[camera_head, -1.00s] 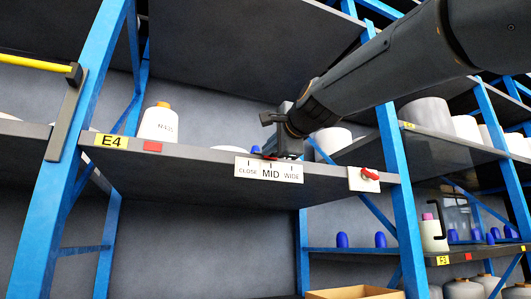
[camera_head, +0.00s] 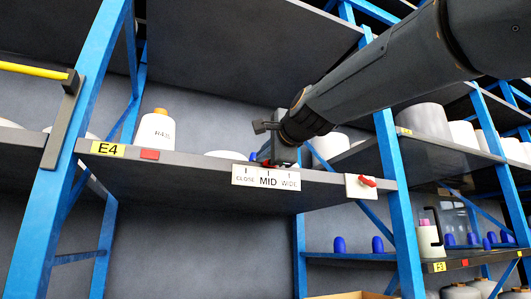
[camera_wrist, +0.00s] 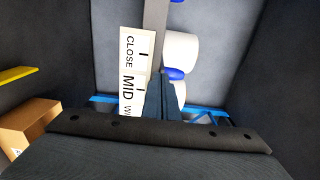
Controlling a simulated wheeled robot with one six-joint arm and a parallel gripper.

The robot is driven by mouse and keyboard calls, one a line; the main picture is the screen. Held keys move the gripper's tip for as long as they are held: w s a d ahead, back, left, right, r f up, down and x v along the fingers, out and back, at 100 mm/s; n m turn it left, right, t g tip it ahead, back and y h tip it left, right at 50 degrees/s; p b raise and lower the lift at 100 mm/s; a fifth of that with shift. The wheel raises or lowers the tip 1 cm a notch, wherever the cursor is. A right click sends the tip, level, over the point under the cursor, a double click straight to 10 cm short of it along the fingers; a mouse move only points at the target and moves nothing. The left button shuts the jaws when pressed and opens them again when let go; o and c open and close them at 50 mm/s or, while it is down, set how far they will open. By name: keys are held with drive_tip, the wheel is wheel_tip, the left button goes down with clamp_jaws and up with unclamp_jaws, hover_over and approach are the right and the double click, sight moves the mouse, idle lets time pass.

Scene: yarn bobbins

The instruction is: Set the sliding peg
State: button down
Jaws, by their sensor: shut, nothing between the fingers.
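The white scale plate (camera_head: 266,176) reading CLOSE, MID, WIDE is on the front edge of the E4 shelf (camera_head: 200,170). It also shows turned on end in the wrist view (camera_wrist: 133,72). A small blue peg (camera_head: 254,156), with some red beside it, stands behind the scale between CLOSE and MID. A blue peg top (camera_wrist: 175,74) shows in the wrist view just beyond my fingertips, and another at the top edge. My gripper (camera_head: 281,160) is shut and empty, pointing down right of the peg, near MID. It partly hides the red part; contact cannot be told.
A red-handled lever (camera_head: 366,182) on a white plate sits right of the scale. A white bobbin (camera_head: 155,131) stands on the shelf at left, another white one (camera_head: 328,147) behind my gripper. Blue uprights (camera_head: 397,200) flank the bay. A cardboard box (camera_wrist: 28,125) lies below.

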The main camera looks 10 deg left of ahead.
drive_tip(key=b+v, duration=0.1)
drive_tip(key=v, duration=0.6)
drive_tip(key=shift+s+d, duration=0.2)
drive_tip(key=shift+s, duration=0.15)
